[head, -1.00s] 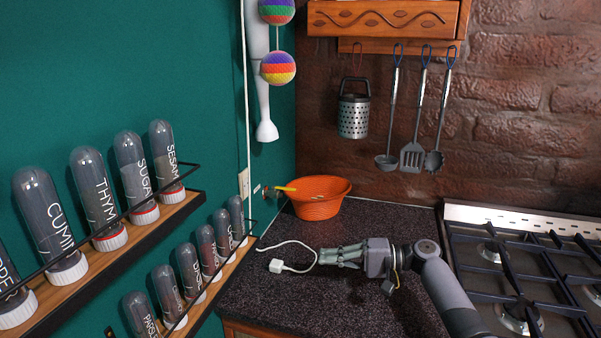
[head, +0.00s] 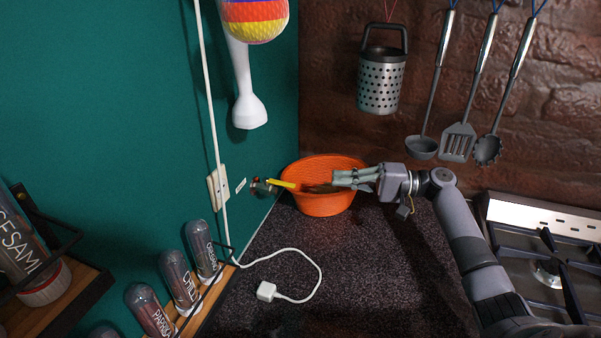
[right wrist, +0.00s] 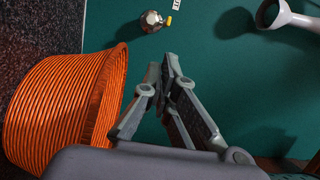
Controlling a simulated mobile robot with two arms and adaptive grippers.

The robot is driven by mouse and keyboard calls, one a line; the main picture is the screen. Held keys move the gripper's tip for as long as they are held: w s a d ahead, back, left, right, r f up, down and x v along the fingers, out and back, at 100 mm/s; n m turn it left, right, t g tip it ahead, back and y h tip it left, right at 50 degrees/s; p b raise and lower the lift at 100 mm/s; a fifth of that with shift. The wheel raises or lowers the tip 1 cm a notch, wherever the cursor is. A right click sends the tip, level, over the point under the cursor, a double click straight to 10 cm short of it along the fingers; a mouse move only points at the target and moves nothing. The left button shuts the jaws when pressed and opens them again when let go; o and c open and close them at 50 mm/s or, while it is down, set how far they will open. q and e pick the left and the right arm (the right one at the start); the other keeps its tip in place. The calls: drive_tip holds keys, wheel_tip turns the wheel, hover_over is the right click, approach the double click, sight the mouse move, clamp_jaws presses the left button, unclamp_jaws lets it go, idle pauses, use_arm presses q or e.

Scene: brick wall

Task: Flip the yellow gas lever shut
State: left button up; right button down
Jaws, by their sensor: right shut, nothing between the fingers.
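The yellow gas lever (head: 283,184) sits on a small metal valve (head: 262,186) on the green wall, left of the orange bowl. In the head view the lever points right, out over the bowl's left rim. My right gripper (head: 336,178) is shut and empty above the bowl, to the right of the lever and apart from it. In the right wrist view the shut fingertips (right wrist: 165,66) point toward the wall, below the valve (right wrist: 151,21); only a small yellow end of the lever (right wrist: 169,20) shows there. My left gripper is not in view.
The orange bowl (head: 318,204) stands on the dark counter (head: 370,265) under my right gripper. A white cable with a plug (head: 267,291) lies in front. Spice racks are at left, utensils (head: 460,140) hang behind, and a gas hob (head: 545,225) is at right.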

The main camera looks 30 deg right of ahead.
sight(279, 183)
drive_tip(key=p+x, duration=0.3)
drive_tip(key=x, duration=0.7)
drive_tip(key=shift+p, duration=0.4)
drive_tip(key=shift+w+f+t, duration=0.15)
drive_tip(key=shift+w+t, duration=0.05)
drive_tip(key=shift+t, duration=0.1)
